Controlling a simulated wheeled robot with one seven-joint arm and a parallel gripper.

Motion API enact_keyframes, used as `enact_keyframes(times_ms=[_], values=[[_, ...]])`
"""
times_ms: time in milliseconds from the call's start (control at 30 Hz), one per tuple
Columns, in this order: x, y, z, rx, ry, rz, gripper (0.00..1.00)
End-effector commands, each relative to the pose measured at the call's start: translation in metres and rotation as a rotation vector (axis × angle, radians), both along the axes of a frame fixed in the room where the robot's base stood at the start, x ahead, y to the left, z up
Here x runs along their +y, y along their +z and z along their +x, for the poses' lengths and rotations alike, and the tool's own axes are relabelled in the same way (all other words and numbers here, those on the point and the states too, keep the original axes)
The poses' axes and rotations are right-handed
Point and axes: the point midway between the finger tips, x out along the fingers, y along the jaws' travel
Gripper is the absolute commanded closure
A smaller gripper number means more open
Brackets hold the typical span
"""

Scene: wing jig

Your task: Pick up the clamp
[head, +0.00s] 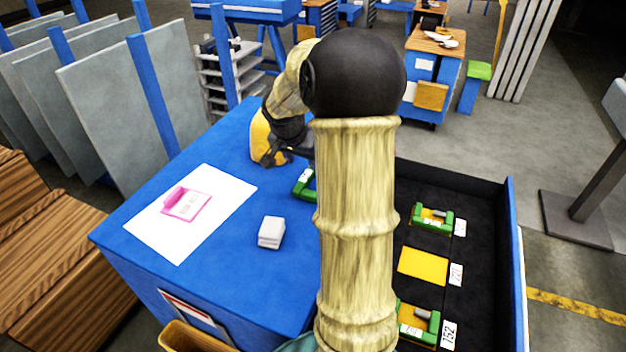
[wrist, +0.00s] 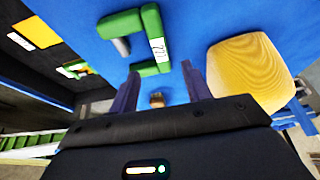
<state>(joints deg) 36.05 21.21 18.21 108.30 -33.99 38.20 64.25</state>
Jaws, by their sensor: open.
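A green C-shaped clamp (wrist: 152,38) with a white number label and a grey screw lies on the blue tabletop. In the head view the clamp (head: 304,186) is partly hidden behind my arm. My gripper (wrist: 158,80) is open and empty, its two dark fingers apart. The clamp lies just beyond the fingertips in the wrist view, not between them. In the head view my gripper (head: 272,160) is over the table's far part, beside a yellow rounded object (head: 261,138), which also shows in the wrist view (wrist: 250,72).
A black tray (head: 480,190) on the right holds green clamps (head: 432,218) (head: 418,325) with labels and a bare yellow patch (head: 423,266) between them. A white sheet (head: 225,190) with a pink item (head: 186,204) and a small white block (head: 271,232) lie on the table's left part.

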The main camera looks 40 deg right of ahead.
Motion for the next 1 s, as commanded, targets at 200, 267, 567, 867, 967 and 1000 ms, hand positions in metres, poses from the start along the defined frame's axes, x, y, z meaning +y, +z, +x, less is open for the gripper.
enact_keyframes(times_ms=[200,267,567,867,967,1000], values=[[-0.007,-0.02,0.004,0.0,0.0,0.0,0.52],[-0.007,-0.021,0.005,0.0,0.001,-0.001,0.52],[-0.008,-0.023,0.005,0.002,0.001,0.0,0.52],[-0.016,-0.058,0.011,0.003,0.0,0.001,0.52],[-0.019,-0.067,0.013,0.001,0.001,0.002,0.52],[-0.02,-0.069,0.013,0.001,0.001,0.002,0.52]])
